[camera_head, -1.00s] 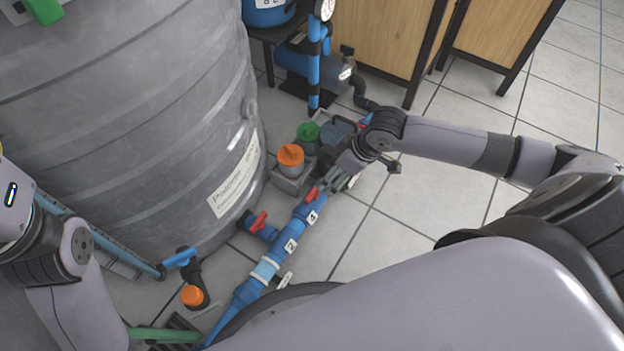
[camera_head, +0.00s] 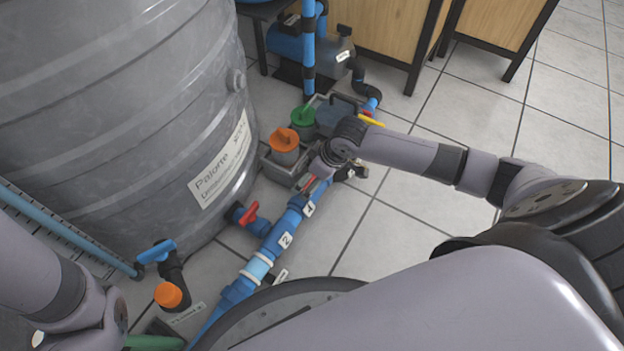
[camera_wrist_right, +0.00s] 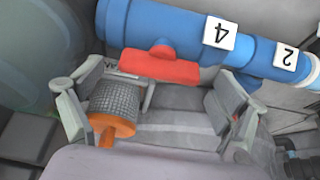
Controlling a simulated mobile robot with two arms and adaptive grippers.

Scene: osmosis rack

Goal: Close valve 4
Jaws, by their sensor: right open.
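Valve 4 is on the blue pipe (camera_head: 272,247), marked by a white label "4" (camera_wrist_right: 220,32). Its red handle (camera_wrist_right: 160,66) lies roughly along the pipe in the right wrist view; in the head view only a small red part shows beside my gripper. My right gripper (camera_wrist_right: 155,108) is open, its two fingers spread on either side below the handle in the picture. The handle is not between the fingertips as far as I can see. In the head view the right gripper (camera_head: 318,180) is at the pipe's upper end, partly hidden by my wrist. My left gripper is out of view.
A second red handle (camera_head: 250,212) is on a side branch near the large grey tank (camera_head: 110,110). A blue pump (camera_head: 300,48) is behind. Tiled floor to the right is clear.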

